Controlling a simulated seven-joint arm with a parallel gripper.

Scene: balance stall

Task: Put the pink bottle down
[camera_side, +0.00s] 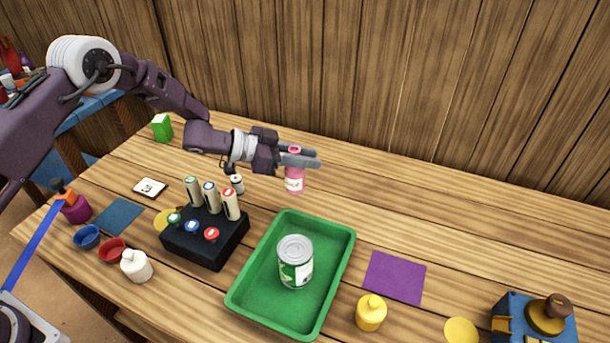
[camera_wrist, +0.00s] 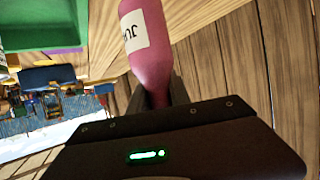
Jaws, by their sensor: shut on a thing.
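The pink bottle (camera_side: 294,182) has a pale label and is held in my gripper (camera_side: 301,157), behind the green tray in the side view. My gripper is shut on the bottle's upper part. The bottle looks upright in the side view; whether its base touches the table cannot be told. In the wrist view the pink bottle (camera_wrist: 148,60) fills the space between the fingers, its label showing part of a word.
A green tray (camera_side: 337,262) holds a can (camera_side: 296,262). A dark rack (camera_side: 205,246) with several tubes stands left of it. The table's back right is clear.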

